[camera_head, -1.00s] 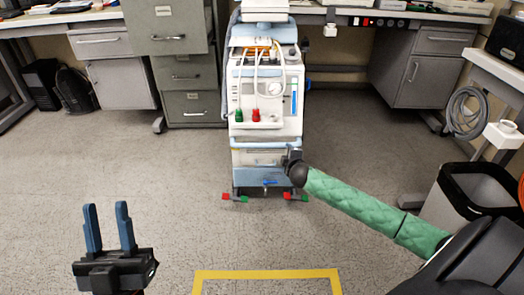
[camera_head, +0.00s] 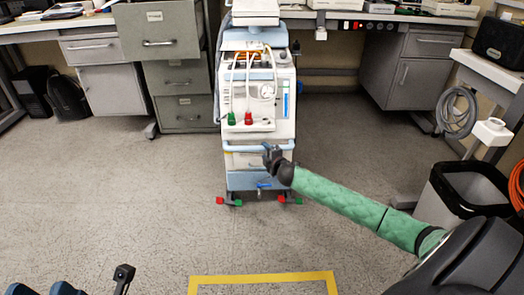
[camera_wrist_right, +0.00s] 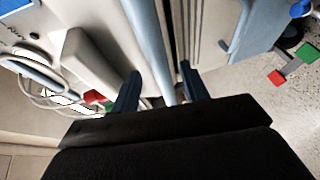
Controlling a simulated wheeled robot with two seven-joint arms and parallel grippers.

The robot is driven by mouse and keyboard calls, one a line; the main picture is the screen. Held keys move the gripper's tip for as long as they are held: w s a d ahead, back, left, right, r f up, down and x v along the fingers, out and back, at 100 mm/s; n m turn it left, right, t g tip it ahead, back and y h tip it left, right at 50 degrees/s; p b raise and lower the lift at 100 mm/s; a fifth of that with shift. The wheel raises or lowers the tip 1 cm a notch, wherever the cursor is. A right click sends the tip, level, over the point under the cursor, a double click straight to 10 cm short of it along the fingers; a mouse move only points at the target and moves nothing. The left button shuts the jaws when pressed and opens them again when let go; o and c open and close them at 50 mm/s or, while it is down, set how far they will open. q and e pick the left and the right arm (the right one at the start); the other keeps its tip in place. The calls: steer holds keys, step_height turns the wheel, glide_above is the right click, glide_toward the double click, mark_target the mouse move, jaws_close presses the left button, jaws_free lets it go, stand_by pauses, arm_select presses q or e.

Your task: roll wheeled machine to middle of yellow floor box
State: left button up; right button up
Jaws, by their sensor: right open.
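The wheeled machine (camera_head: 258,105) is a white and light-blue cart with hoses and a red and a green knob. It stands upright at the back centre on casters with red and green parts. Its light-blue front handle bar (camera_head: 238,149) also shows in the right wrist view (camera_wrist_right: 150,45). My right gripper (camera_head: 272,155) is at this bar; in the wrist view its two fingers (camera_wrist_right: 158,88) are apart, with the bar running between them. The yellow floor box (camera_head: 262,279) is partly visible.
A grey filing cabinet (camera_head: 180,92) stands directly left of the machine. A desk drawer unit (camera_head: 408,78) is at the back right. A black-rimmed bin (camera_head: 468,190) stands at the right. The floor between machine and yellow box is clear.

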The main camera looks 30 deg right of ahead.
mark_target(263, 150)
steer(key=shift+b+x, duration=0.4)
steer(key=shift+x, duration=1.65)
jaws_close()
